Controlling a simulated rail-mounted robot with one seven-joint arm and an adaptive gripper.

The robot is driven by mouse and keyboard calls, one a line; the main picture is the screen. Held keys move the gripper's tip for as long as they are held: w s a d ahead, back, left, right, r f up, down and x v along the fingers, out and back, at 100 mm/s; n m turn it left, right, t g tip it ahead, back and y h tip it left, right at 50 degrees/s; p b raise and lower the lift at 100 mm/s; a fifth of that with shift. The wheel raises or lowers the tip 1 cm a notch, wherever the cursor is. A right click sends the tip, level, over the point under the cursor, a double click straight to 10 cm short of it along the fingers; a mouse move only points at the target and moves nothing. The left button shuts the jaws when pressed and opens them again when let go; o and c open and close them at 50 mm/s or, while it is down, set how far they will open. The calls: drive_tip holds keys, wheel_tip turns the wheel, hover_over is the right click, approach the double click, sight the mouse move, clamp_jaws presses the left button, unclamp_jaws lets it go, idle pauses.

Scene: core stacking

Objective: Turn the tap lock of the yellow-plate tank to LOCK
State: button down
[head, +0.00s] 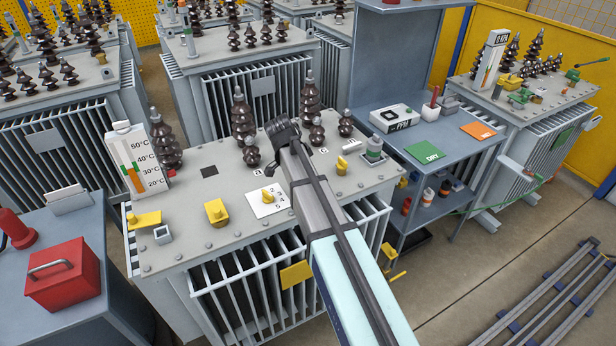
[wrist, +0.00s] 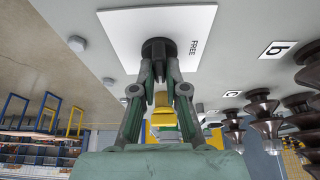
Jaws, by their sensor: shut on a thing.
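The yellow-plate tank (head: 330,190) stands in the middle of the head view, with a yellow plate (head: 296,274) on its front fins. In the wrist view, a white label plate (wrist: 118,40) on the tank top reads FREE; no LOCK mark shows. A dark round tap lock (wrist: 158,47) sits at this plate. My gripper (wrist: 161,72) is shut on it, with one finger on each side at its base. The wrist view appears inverted, with the tank top above. In the head view my arm hides the tap lock and the fingers.
Brown bushings (head: 311,98) rise close behind my arm. Other yellow handles (head: 216,211) and a numbered dial plate (head: 265,203) lie left of it. A gauge (head: 131,160) stands at the left corner. A grey bench (head: 465,150) with a green DRY card stands right.

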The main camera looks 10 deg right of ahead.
drive_tip(key=c, duration=1.2)
unclamp_jaws()
drive_tip(key=v, duration=1.2)
